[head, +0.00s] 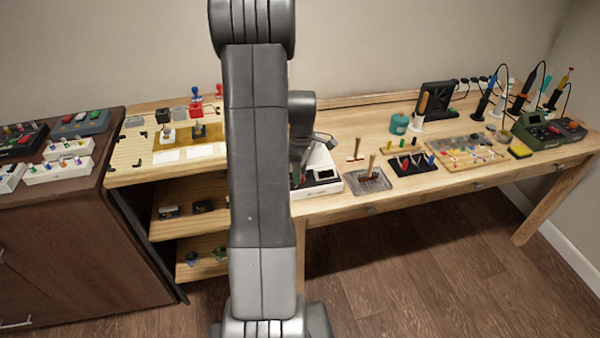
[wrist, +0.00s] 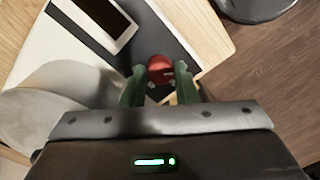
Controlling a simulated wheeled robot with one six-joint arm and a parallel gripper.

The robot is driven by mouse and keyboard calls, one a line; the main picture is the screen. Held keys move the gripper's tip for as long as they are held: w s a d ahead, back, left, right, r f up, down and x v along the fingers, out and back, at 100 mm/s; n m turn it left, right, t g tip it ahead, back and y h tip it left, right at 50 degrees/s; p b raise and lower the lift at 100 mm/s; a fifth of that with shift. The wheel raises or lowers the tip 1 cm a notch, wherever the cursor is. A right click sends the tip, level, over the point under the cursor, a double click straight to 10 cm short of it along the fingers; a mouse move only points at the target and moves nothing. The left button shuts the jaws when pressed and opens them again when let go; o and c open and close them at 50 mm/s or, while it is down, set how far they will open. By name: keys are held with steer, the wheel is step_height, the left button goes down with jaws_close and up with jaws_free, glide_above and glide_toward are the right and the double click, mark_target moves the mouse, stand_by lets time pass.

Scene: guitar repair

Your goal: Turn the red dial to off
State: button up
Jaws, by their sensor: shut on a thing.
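The red dial (wrist: 160,67) shows in the wrist view, near the corner of a white device with a dark panel. My gripper (wrist: 160,75) has its two green fingers on either side of the dial and is shut on it. A pale mark shows on the dial; I cannot tell which setting it stands at. The white device (head: 322,184) is also in the head view, on the left end of the long bench, partly behind my arm.
A dark screen (wrist: 103,12) sits on the device's panel. A grey tray (head: 368,181) with upright tools stands right of the device on the bench (head: 350,117). A dark cabinet (head: 70,220) stands at the left. The wooden floor in front is clear.

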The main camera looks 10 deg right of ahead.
steer(key=shift+n, duration=0.4)
steer(key=o, duration=1)
steer(key=r, duration=1.4)
steer(key=shift+w+d, duration=0.25)
steer(key=shift+w, duration=0.15)
steer(key=shift+f, duration=0.1)
steer(key=f, duration=1.3)
steer(key=shift+s+a+f, duration=0.25)
steer(key=shift+s+f, duration=0.15)
